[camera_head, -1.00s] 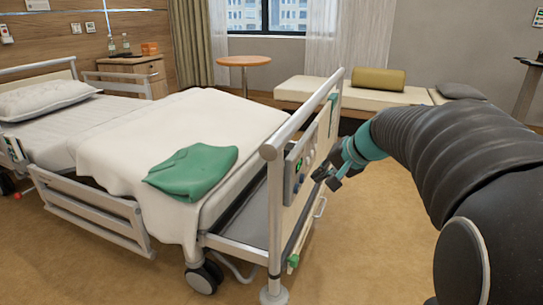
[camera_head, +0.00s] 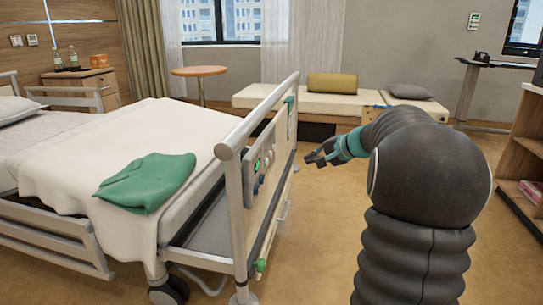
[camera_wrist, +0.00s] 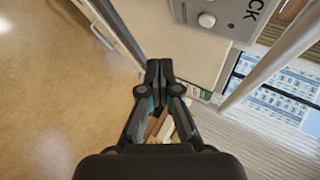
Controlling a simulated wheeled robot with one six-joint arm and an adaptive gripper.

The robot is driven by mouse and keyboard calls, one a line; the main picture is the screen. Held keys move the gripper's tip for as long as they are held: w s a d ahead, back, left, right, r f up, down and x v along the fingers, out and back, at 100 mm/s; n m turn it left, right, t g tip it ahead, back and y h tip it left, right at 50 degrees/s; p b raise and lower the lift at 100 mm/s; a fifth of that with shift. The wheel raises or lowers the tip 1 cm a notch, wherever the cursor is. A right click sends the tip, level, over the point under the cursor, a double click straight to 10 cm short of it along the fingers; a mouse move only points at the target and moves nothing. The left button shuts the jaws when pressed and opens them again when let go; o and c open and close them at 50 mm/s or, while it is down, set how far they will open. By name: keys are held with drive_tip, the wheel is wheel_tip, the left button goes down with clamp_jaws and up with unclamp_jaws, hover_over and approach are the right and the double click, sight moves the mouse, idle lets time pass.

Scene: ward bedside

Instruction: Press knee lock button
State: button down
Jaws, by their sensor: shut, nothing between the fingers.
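The bed's control panel (camera_head: 262,164) is a grey unit with a green display, on the footboard (camera_head: 270,205). Individual buttons on it are too small to tell apart in the head view. In the wrist view part of the grey panel (camera_wrist: 232,14) shows at the top right, with letters ending in "CK" and a round grey button (camera_wrist: 207,20). My gripper (camera_head: 314,158) is to the right of the panel, apart from it, in the head view. Its fingers (camera_wrist: 159,66) are shut and empty, pointing below and left of the round button in the wrist view.
The bed (camera_head: 120,125) carries a folded green cloth (camera_head: 148,181). A bench (camera_head: 290,98) with an olive bolster stands behind. A wooden shelf unit (camera_head: 520,150) stands at the right. The floor right of the footboard is clear.

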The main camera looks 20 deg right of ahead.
sight(270, 155)
drive_tip(key=w+a, duration=0.4)
drive_tip(key=a, duration=0.3)
drive_tip(key=shift+w+p, duration=0.35)
drive_tip(key=shift+p, duration=0.05)
drive_tip(key=shift+w+a, duration=0.1)
drive_tip(key=shift+a, duration=0.05)
idle(1.2)
drive_tip(key=shift+w+a, duration=0.15)
drive_tip(key=shift+a, duration=0.05)
drive_tip(key=shift+w+a, duration=0.2)
drive_tip(key=shift+a, duration=0.1)
idle(0.9)
drive_tip(key=shift+b, duration=0.3)
drive_tip(key=shift+s+d+b, duration=0.3)
drive_tip(key=shift+s+d, duration=0.15)
drive_tip(key=shift+d, duration=0.2)
